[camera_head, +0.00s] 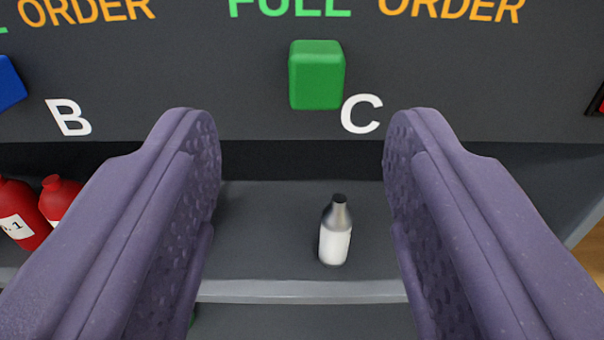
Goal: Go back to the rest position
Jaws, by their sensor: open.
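My gripper (302,135) is open, with its two purple, dimpled fingers wide apart at the left and right of the head camera view. Nothing is held between them. Between the fingers, farther off, a small white bottle (335,243) with a grey neck and black cap stands upright on a grey shelf (270,225). Above it a green block (316,75) sits on the dark panel (240,110), beside a white letter C. The fingers look apart from the bottle and the block.
A blue block (8,83) is on the panel by the letter B. A red item (600,105) shows at the right edge. The shelf around the white bottle is clear.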

